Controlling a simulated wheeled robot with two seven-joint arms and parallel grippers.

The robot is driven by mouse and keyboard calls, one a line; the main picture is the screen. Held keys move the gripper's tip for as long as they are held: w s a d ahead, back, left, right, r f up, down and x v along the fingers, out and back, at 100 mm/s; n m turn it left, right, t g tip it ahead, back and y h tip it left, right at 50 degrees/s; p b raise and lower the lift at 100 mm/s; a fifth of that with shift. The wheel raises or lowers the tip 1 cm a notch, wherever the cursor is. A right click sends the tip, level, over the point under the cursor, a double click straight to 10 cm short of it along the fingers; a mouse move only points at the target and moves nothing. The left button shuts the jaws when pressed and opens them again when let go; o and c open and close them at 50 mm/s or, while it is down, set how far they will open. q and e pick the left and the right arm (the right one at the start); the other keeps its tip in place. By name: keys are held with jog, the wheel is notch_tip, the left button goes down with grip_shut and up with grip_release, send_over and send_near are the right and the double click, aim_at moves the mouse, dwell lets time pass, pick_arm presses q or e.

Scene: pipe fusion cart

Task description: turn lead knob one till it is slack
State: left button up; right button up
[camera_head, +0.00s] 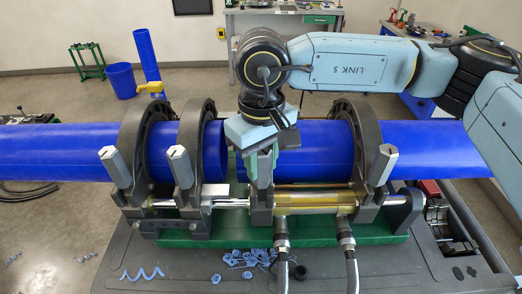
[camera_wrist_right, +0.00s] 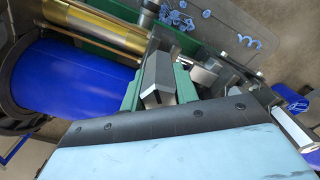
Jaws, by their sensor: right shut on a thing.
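My right gripper (camera_head: 262,165) comes down from above onto the third clamp of the pipe fusion machine. In the right wrist view its green-padded fingers (camera_wrist_right: 160,88) are shut around a grey faceted knob (camera_wrist_right: 165,72). The head view mostly hides this knob behind the fingers. Three similar grey knobs stand upright on the other clamps: one at far left (camera_head: 115,165), one beside it (camera_head: 181,166), and one at right (camera_head: 384,163). I see no label saying which is lead knob one. My left gripper is not in view.
Blue pipes (camera_head: 60,152) run through the black clamp rings (camera_head: 196,125), with a gap between their ends. Two hoses (camera_head: 348,258) rise at the front by the brass cylinder (camera_head: 318,200). Blue shavings (camera_head: 245,260) lie on the grey cart top (camera_head: 190,268).

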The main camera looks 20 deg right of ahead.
jog(key=shift+f+n, duration=0.15)
jog(key=shift+n, duration=0.35)
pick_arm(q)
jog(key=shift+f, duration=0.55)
pick_arm(e)
jog(key=shift+n, duration=0.3)
jog(key=shift+n+b, duration=1)
jog(key=shift+b, duration=0.15)
jog(key=shift+n, duration=0.4)
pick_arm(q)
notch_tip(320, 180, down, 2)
